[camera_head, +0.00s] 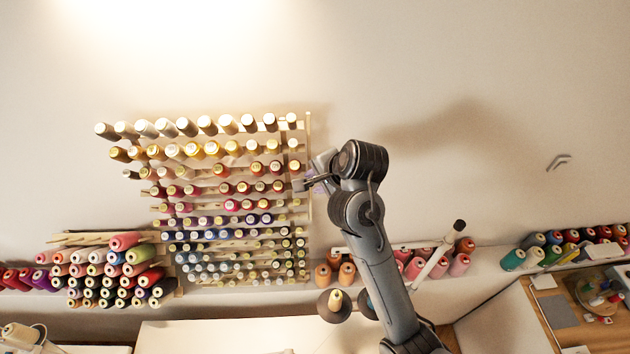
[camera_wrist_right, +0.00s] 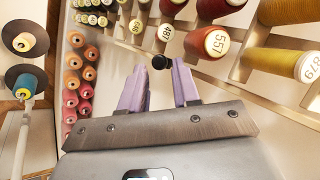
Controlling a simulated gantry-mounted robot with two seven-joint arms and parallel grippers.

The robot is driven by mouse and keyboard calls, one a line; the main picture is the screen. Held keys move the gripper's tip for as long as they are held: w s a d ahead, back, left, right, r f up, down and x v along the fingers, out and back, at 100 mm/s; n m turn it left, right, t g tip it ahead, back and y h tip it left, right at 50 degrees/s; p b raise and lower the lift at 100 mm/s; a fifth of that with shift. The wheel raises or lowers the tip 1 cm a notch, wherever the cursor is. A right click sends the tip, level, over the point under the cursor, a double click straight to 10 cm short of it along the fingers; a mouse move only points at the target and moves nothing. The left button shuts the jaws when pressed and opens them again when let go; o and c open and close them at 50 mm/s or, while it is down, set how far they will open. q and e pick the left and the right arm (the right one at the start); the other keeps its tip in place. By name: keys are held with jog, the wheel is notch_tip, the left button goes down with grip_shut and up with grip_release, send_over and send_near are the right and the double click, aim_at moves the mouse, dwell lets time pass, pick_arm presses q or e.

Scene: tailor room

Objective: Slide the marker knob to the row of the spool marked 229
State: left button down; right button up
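The spool rack (camera_head: 309,135) hangs on the wall with rows of thread spools on pegs. A small black round knob (camera_wrist_right: 160,62), apparently the marker knob, shows in the right wrist view. My right gripper (camera_wrist_right: 160,70) is open, its two purple fingers either side of the knob near their tips, with gaps visible. How deep the knob lies between them I cannot tell. In the head view my right gripper (camera_head: 317,182) is at the rack's right edge, partly hidden by its wrist. A red spool marked 557 (camera_wrist_right: 215,42) is near the knob. I cannot read 229 on any spool. My left gripper is not in view.
A lower rack of cones (camera_head: 115,270) stands at the left on the shelf. The wall right of my arm is mostly bare.

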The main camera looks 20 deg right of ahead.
jog(key=v, duration=0.9)
jog(key=shift+o, duration=0.5)
jog(key=shift+s, duration=0.1)
